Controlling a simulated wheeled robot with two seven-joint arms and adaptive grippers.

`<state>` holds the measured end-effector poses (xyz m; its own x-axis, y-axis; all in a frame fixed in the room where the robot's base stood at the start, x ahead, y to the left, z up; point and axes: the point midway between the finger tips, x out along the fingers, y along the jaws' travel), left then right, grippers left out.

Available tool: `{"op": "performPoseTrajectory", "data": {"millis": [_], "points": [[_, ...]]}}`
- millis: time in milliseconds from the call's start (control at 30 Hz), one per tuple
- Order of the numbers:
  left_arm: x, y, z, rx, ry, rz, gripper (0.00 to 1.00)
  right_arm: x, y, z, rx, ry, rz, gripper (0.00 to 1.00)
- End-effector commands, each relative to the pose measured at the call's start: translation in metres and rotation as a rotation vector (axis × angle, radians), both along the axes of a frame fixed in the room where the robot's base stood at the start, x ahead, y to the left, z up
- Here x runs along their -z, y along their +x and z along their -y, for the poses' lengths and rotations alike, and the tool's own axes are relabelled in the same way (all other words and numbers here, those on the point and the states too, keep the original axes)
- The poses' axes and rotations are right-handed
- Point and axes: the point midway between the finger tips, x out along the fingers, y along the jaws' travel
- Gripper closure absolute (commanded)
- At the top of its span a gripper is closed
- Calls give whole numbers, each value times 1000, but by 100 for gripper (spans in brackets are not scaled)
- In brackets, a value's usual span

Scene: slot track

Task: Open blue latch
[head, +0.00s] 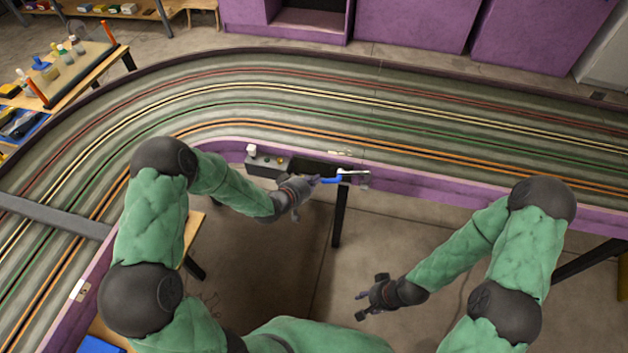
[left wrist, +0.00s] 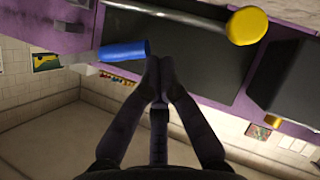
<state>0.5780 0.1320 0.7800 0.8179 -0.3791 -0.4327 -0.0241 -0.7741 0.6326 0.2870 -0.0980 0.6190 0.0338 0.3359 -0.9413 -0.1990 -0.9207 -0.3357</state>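The blue latch (head: 331,180) is a short blue handle on a metal bracket (head: 353,177) at the inner purple edge of the track. In the left wrist view the blue latch (left wrist: 124,50) lies nearly level, left of my fingertips. My left gripper (head: 315,181) is at the latch's left end. Its fingers (left wrist: 160,66) meet at the tips in the wrist view, with nothing seen between them. I cannot tell whether they touch the latch. My right gripper (head: 360,306) is low over the floor, away from the latch, with its fingers apart and empty.
A grey control box with a white knob (head: 252,150) sits on the track edge left of the latch. A yellow knob on a rod (left wrist: 247,25) shows in the wrist view. The slot track (head: 330,95) curves behind. Floor between my arms is clear.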

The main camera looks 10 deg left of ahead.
Motion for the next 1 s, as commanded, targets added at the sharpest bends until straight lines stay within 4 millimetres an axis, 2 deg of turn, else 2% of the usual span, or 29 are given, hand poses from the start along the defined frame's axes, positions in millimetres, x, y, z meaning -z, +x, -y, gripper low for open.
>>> {"op": "performPoseTrajectory", "data": {"millis": [400,1000], "points": [[29,0,2,-1,-319,-12,100,25,0,0,0,0,0,60],[57,-1,22,1,-310,-10,100,37,0,0,0,0,0,60]]}}
